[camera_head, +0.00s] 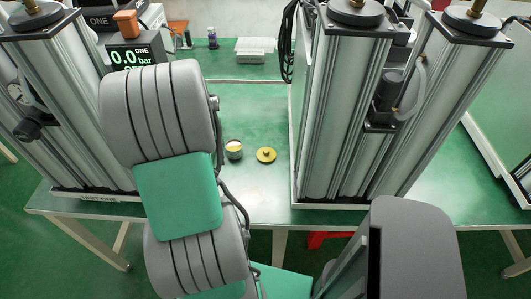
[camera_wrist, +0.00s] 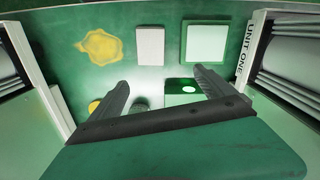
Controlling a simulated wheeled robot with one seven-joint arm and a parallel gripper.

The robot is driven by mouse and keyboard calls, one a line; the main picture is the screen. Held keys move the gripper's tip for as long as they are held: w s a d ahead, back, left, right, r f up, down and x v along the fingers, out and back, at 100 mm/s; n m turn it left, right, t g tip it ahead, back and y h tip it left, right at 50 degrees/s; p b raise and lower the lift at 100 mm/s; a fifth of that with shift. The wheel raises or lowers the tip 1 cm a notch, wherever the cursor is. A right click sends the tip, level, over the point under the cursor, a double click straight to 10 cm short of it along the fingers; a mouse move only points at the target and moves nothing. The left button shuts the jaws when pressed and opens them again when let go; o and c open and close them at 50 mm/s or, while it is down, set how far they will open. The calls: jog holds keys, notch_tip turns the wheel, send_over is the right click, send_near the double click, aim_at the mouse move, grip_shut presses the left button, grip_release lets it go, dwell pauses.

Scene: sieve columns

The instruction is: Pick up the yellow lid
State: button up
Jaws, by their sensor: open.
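The yellow lid (camera_head: 266,155) is a small round disc with a knob, lying on the green table to the right of a small dark jar (camera_head: 234,149). The jar's mouth shows yellow. In the wrist view part of the yellow lid (camera_wrist: 94,106) shows just outside the left finger, which hides some of it. The jar (camera_wrist: 140,103) shows between the fingers there, partly cut off by the gripper body. My gripper (camera_wrist: 160,80) is open and empty above the table. It is hidden behind my arm in the head view.
Tall metal columns (camera_head: 345,110) stand left and right of the clear table strip.

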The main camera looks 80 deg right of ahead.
jog(key=s+d+f+m, duration=0.1)
jog(key=s+d+m, duration=0.1)
jog(key=s+d, duration=0.3)
jog(key=s+d+f+m, duration=0.1)
jog(key=s+d+m, duration=0.2)
jog(key=d, duration=0.4)
jog(key=m, duration=0.3)
send_over(267, 150)
jog(key=w, duration=0.1)
notch_tip(267, 150, down, 2)
jog(key=shift+a, duration=0.1)
jog(key=f, duration=0.2)
jog(key=f+p, duration=0.1)
jog(key=f, duration=0.2)
jog(key=f+p, duration=0.1)
jog(key=f, duration=0.1)
jog(key=shift+s+f, duration=0.3)
jog(key=shift+s, duration=0.1)
jog(key=c, duration=1.4)
notch_tip(267, 150, up, 9)
jog(key=shift+r+b, duration=0.15)
jog(key=shift+b, duration=0.65)
notch_tip(267, 150, up, 3)
jog(key=n, duration=0.4)
jog(key=shift+w+b, duration=0.1)
jog(key=shift+b, duration=0.2)
